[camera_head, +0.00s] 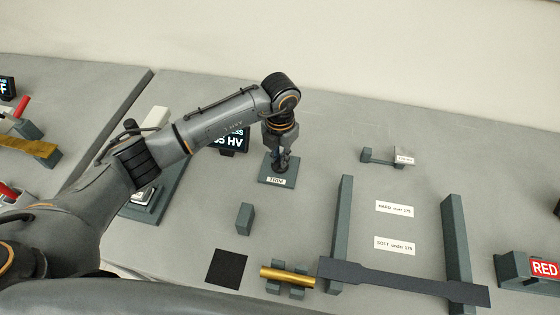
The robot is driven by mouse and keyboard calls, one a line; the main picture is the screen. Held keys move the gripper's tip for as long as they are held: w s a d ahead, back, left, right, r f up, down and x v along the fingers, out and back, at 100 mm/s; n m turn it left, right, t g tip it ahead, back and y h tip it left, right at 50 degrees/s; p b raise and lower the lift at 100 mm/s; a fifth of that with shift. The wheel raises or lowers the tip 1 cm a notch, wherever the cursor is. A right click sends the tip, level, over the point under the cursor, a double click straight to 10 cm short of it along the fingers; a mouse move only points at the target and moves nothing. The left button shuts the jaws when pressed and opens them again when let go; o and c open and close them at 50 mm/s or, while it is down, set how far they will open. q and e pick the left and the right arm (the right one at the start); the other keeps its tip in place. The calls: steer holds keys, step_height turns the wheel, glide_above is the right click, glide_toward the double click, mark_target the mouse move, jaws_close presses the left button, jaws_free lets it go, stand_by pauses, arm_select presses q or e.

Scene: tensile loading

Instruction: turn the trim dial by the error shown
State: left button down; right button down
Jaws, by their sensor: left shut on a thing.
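The trim dial stands on a dark base plate labelled TRIM (277,181). My left gripper (282,163) points down over this plate and is shut on the dial, which is mostly hidden by the fingers. A dark display (236,146) with light text stands behind my left arm. Only part of its text shows, ending in "HV"; the rest is hidden. My right gripper is not in view.
A brass rod (287,275) lies on a small holder near the front. A dark flat specimen (402,282) lies across two long rails. A black square (226,269) and a small block (245,219) are left of them. A RED sign (543,269) is at right.

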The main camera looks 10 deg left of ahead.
arm_select(q)
steer(key=shift+w+f+m+b, duration=0.1)
steer(key=shift+f+m+b, duration=0.05)
steer(key=shift+m+b, duration=1)
steer(key=shift+r+m+b, duration=0.2)
steer(key=shift+m+b, duration=0.65)
steer(key=shift+b, duration=0.1)
steer(key=c, duration=1.4)
jaws_free()
steer(key=shift+o, duration=0.2)
step_height(320, 180, up, 12)
